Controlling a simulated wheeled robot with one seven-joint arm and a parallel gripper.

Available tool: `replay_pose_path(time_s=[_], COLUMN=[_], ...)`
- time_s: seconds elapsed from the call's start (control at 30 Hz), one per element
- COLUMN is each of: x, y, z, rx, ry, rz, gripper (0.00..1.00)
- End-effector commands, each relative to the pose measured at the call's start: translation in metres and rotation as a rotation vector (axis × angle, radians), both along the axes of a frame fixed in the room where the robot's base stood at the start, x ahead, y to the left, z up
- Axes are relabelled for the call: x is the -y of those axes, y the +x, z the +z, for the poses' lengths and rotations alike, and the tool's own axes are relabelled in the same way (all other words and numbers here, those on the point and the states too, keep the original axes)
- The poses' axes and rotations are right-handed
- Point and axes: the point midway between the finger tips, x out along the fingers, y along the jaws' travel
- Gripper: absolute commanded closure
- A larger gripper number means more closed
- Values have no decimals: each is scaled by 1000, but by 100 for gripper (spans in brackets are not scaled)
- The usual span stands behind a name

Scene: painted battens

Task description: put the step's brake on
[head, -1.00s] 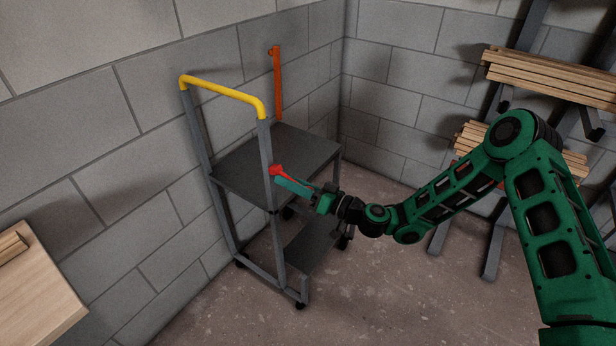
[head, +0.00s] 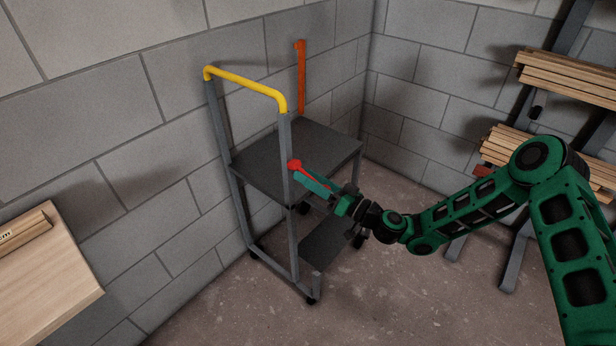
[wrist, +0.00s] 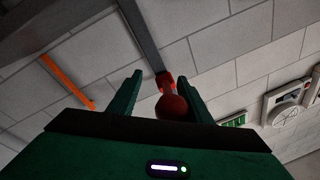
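The step (head: 290,150) is a dark grey wheeled frame with two treads and a yellow rail (head: 245,88), standing by the block wall. A red brake lever (head: 294,165) is fixed to its near upright, partly hidden by my gripper in the head view. My gripper (head: 305,183) reaches the lever from the right. In the wrist view the lever's round red knob (wrist: 171,106) sits between my two green fingers (wrist: 160,95). The fingers stand apart, with a visible gap on the knob's left; contact on the right side is unclear.
An orange upright bar (head: 301,78) stands behind the step near the wall. A wooden table (head: 50,280) is at the lower left. A rack with stacked battens (head: 565,80) stands at the right. The floor in front of the step is clear.

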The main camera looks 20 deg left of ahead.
Motion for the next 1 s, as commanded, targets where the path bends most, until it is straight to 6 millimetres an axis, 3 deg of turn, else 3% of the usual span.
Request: replay_pose_path(time_s=[0.37,0.8,1.0], x=[8,82,101], y=[-5,-14,-17], z=[1,-13,-16], rx=[-4,-4,-3], ry=[5,3,3], rz=[8,4,5], gripper=[55,55,55])
